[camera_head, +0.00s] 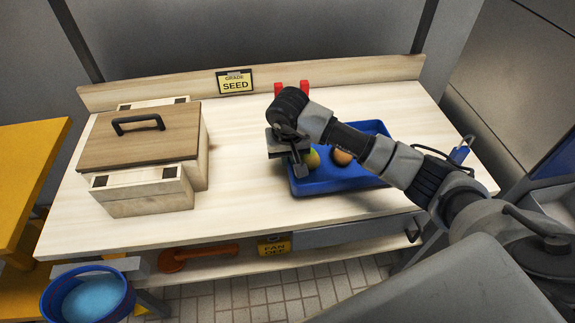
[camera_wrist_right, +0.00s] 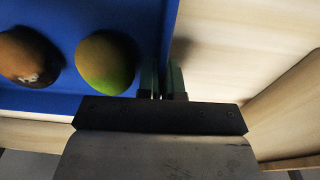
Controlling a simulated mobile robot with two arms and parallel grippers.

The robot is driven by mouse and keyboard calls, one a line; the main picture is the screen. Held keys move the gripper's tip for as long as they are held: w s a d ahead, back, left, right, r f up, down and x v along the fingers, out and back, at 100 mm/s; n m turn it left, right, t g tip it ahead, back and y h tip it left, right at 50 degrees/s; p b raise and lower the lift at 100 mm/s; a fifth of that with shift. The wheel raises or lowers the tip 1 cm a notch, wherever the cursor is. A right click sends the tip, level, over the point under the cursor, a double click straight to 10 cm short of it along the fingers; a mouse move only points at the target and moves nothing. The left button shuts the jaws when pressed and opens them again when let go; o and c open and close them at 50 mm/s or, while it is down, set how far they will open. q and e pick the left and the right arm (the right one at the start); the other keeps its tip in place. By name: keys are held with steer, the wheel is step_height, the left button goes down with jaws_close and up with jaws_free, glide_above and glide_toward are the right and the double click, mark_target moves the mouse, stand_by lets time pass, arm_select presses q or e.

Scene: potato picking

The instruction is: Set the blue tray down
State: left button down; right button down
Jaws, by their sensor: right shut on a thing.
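The blue tray (camera_head: 340,182) is at the right half of the wooden table, partly hidden behind my right arm. It holds a brown potato (camera_head: 341,157) and a greenish-yellow potato (camera_head: 312,158). In the right wrist view, the tray (camera_wrist_right: 60,98) shows with the brown potato (camera_wrist_right: 28,57) and the green-tinged potato (camera_wrist_right: 106,62) inside. My right gripper (camera_head: 297,163) is at the tray's left edge. Its fingers (camera_wrist_right: 163,84) are shut on the tray wall. I cannot tell whether the tray's underside touches the table. My left gripper is not in view.
A lidded wooden box (camera_head: 150,145) stands on the table's left. Two red uprights (camera_head: 291,87) and a "GRADE SEED" sign (camera_head: 235,82) are at the back. The wooden tabletop (camera_head: 240,190) is clear between box and tray. A blue bucket (camera_head: 88,297) sits low at front left.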

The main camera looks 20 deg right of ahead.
step_height(320, 180, down, 2)
steer(key=shift+f, duration=0.1)
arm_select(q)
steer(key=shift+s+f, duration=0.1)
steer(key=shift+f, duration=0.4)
arm_select(e)
steer(key=shift+w, duration=0.1)
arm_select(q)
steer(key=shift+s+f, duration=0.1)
arm_select(e)
steer(key=c, duration=1.7)
jaws_free()
steer(key=shift+b, duration=0.35)
steer(key=o, duration=0.4)
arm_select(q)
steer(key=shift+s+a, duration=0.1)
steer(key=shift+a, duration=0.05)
